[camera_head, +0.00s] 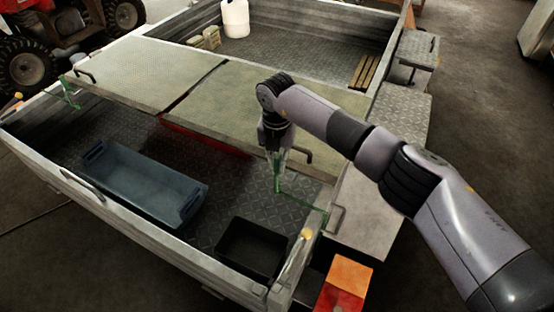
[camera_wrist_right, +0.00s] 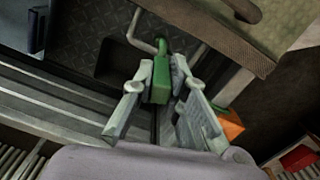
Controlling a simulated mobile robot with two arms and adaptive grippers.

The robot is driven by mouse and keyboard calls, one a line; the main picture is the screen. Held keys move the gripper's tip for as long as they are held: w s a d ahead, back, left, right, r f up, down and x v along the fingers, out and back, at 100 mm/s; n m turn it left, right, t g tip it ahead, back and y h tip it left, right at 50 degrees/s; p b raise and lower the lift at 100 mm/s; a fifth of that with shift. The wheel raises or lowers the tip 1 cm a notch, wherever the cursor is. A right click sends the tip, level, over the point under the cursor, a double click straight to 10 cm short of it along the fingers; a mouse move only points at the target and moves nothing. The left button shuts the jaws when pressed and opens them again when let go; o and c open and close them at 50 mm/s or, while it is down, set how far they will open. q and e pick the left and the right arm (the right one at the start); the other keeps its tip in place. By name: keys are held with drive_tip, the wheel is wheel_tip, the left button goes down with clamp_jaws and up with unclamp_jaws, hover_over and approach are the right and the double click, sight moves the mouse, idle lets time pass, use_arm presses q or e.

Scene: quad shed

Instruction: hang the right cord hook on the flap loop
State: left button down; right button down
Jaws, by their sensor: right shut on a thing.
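The right cord hook is a small green piece (camera_head: 277,183) at the tips of my right gripper (camera_head: 276,160), which is shut on it. It also shows in the right wrist view (camera_wrist_right: 161,80), between the two grey fingers. A thin green cord (camera_head: 305,201) runs from it to the trailer's right side wall. The flap loop (camera_head: 302,153) is a dark bent bar at the front right edge of the olive flap (camera_head: 255,105). The hook is apart from it, to its lower left in the head view. My left gripper is out of view.
A blue crate (camera_head: 143,187) and a black bin (camera_head: 251,248) stand on the trailer floor (camera_head: 215,215). A grey bent bar (camera_wrist_right: 143,39) shows beside the hook in the wrist view. An orange and red lamp (camera_head: 344,286) is at the front right corner.

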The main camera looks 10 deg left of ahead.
drive_tip(key=shift+f+b, duration=0.55)
drive_tip(key=shift+f, duration=0.25)
drive_tip(key=c, duration=1.5)
unclamp_jaws()
drive_tip(key=shift+o, duration=0.2)
drive_tip(key=o, duration=0.4)
drive_tip(key=shift+r+p, duration=2.9)
drive_tip(key=shift+r, duration=1.65)
drive_tip(key=shift+f, duration=0.1)
